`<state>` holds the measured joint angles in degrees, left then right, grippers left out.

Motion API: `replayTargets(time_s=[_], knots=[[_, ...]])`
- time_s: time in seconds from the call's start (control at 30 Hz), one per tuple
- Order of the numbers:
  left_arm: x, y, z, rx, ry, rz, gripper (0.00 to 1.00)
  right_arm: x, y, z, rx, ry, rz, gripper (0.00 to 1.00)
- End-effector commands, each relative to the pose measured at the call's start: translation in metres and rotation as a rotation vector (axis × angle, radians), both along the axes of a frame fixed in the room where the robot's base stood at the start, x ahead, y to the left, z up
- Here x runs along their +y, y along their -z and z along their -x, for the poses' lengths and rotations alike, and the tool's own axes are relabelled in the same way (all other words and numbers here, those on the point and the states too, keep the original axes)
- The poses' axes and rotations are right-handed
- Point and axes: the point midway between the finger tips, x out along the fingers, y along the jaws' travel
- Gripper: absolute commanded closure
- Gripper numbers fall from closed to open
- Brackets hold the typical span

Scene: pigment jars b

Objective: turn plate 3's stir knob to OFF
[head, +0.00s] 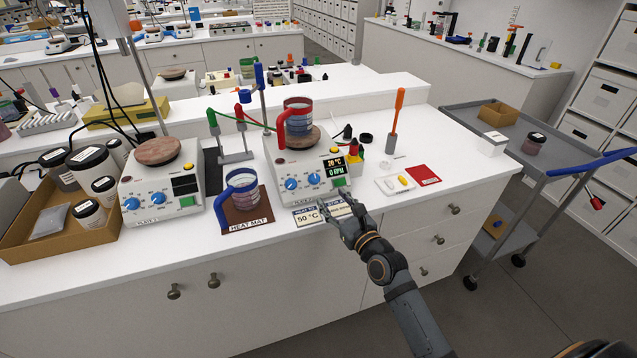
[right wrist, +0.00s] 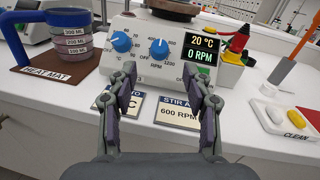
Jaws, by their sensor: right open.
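The middle hot plate (head: 265,155), a white box with a lit display and two blue knobs, stands near the bench's front edge. The display (right wrist: 201,50) reads 20 °C and 0 RPM. My right gripper (head: 340,204) is open and empty in front of the plate, its fingertips apart from the knobs. My left gripper is out of view.
Cards (right wrist: 180,112) lie before the plate. A jug (head: 297,117) stands on its top; another jug (head: 243,187) is on the brown heat mat (head: 248,217) to the left. A second hot plate (head: 160,185) stands further left. A clean tray (right wrist: 284,118) lies right.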

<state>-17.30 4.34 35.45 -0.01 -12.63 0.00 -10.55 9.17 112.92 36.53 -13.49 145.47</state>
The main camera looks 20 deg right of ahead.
Motion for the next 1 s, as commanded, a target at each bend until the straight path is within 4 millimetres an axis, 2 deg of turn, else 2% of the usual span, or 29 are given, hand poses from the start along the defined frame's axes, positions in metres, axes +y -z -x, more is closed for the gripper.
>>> replayTargets(time_s=[0.2,0.43,0.6,0.8,1.0], knots=[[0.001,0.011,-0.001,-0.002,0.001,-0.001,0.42,0.008,0.001,-0.047,-0.002,0.001,-0.001,0.5],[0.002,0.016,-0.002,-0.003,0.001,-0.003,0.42,0.014,0.001,-0.083,0.0,0.001,0.001,0.5],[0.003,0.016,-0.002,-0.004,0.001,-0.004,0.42,0.016,0.0,-0.091,0.0,0.001,0.002,0.5],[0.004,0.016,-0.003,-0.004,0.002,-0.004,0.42,0.016,0.0,-0.091,0.0,0.0,0.003,0.5],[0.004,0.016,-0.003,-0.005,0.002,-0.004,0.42,0.016,0.0,-0.091,0.0,0.001,0.003,0.75]])
